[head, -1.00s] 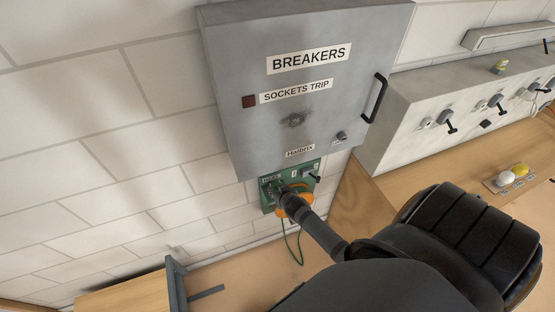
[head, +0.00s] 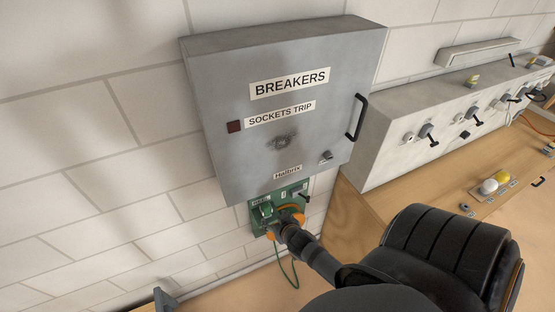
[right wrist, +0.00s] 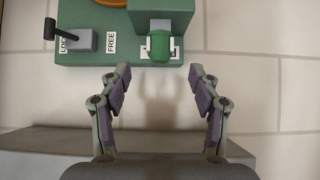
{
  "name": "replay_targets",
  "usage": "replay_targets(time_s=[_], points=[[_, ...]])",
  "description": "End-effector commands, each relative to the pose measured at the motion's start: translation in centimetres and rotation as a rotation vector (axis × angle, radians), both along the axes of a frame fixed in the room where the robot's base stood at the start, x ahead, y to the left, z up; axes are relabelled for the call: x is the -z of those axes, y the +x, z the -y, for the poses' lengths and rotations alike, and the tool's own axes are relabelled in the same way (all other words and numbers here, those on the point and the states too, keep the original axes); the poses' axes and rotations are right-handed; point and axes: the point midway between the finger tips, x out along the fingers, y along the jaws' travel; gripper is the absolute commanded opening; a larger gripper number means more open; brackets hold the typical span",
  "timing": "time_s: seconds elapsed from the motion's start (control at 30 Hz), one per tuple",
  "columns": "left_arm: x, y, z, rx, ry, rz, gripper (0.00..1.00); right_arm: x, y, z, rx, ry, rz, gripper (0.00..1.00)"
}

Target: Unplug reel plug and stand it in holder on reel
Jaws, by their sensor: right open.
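A green panel (head: 283,198) sits on the wall below the grey breaker box. A green plug (head: 263,211) is in the socket at its left side, under a label that appears to read REEL. The plug also shows in the right wrist view (right wrist: 161,47), seated in its grey-green socket. My right gripper (right wrist: 160,72) is open and empty, its fingertips apart on either side and just short of the plug. In the head view my right gripper (head: 279,231) covers part of an orange round part (head: 297,213), apparently the reel. The holder cannot be made out. My left gripper is not seen.
The breaker box (head: 285,110) overhangs the panel closely. A black lever on a grey base (right wrist: 80,40) with LOCK and FREE labels stands beside the plug. A green cable (head: 290,270) hangs below. A workbench (head: 425,205) with switches is at right.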

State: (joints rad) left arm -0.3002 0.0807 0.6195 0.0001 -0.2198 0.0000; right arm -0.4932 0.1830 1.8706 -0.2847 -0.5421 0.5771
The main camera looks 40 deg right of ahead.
Motion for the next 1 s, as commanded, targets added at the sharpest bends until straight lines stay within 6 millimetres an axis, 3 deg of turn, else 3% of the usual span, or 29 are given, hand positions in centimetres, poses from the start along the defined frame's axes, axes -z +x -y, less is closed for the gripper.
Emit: replay_targets(time_s=[0.23,1.0], points=[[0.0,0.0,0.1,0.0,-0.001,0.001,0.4,-1.7,-2.1,-0.5,0.0,0.0,0.0,0.63],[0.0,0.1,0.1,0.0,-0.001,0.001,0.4,-1.7,-2.1,-0.5,0.001,0.001,0.001,0.63]])
